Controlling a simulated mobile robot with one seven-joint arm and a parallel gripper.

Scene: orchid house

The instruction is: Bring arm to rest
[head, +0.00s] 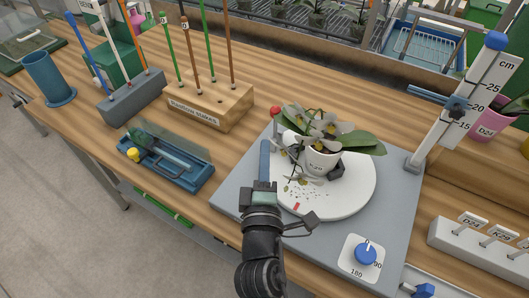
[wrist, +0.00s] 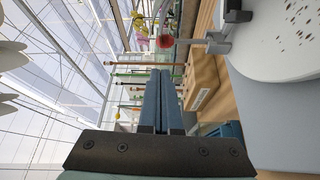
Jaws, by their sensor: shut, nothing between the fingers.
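My arm reaches in from the bottom of the head view, and my gripper (head: 265,146) hangs over the left part of the grey board, left of the white turntable (head: 352,190). Its two blue fingers lie together with nothing between them. In the wrist view my gripper (wrist: 160,74) also shows closed, its fingers side by side. A white-flowered orchid in a white pot (head: 322,162) stands on the turntable, to the right of my gripper. Small dark bits and a red piece lie on the turntable near the pot. I cannot tell how high the fingers are above the board.
A blue tray (head: 160,172) with tools and a wooden stake block (head: 210,108) stand to the left. A red knob (head: 275,111) is just beyond my fingers. A height gauge (head: 465,100), a dial (head: 365,254) and a label rack (head: 480,246) stand to the right.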

